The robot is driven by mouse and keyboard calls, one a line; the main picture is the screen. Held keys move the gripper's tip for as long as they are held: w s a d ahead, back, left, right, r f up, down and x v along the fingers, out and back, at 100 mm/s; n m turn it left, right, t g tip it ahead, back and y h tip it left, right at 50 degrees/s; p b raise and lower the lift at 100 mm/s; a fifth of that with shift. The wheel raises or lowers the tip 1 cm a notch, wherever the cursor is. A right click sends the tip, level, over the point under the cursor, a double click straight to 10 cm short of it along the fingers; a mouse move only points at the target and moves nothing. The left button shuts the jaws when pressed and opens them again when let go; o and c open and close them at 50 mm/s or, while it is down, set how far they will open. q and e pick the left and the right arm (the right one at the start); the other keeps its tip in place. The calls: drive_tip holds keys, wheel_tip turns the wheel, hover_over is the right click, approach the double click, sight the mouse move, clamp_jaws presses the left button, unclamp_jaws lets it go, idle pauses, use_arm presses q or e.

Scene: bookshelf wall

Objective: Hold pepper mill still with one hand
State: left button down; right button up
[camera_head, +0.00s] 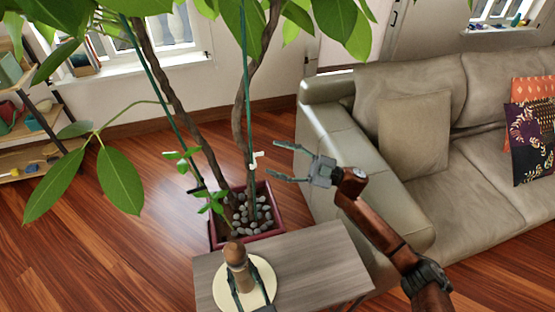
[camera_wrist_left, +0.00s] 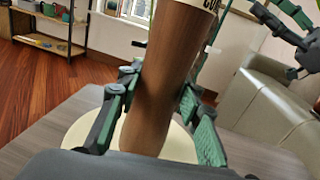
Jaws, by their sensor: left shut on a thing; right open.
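The pepper mill (camera_head: 236,255) is a brown wooden upright piece standing on a round cream plate (camera_head: 265,271) on a grey wooden side table (camera_head: 310,252). My left gripper (camera_head: 244,292) is shut around the mill's body from the near side. In the left wrist view the mill (camera_wrist_left: 165,75) rises between the green-padded fingers of my left gripper (camera_wrist_left: 153,118), and its top is cut off by the frame. My right gripper (camera_head: 279,161) is open and empty, up and to the right of the mill, pointing left above the table's far side.
A potted plant (camera_head: 268,232) with grey stones, stems and large leaves stands just behind the table. A beige sofa (camera_head: 420,120) is to the right, close to my right arm. A shelf (camera_head: 40,130) stands at far left. The wood floor at left is clear.

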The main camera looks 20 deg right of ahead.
drive_tip(key=s+a+n+g, duration=0.2)
drive_tip(key=s+a+g, duration=0.1)
drive_tip(key=a+g, duration=0.1)
drive_tip(key=g+h, duration=0.5)
drive_tip(key=g, duration=0.8)
approach(235, 253)
wheel_tip(235, 253, down, 3)
drive_tip(key=w+d, duration=0.1)
drive_tip(key=w, duration=0.1)
drive_tip(key=shift+n, duration=0.4)
drive_tip(key=x, duration=1.1)
drive_tip(key=shift+s+a+r, duration=0.1)
drive_tip(key=shift+a+r, duration=0.05)
drive_tip(key=shift+r, duration=0.05)
drive_tip(key=shift+c, duration=0.7)
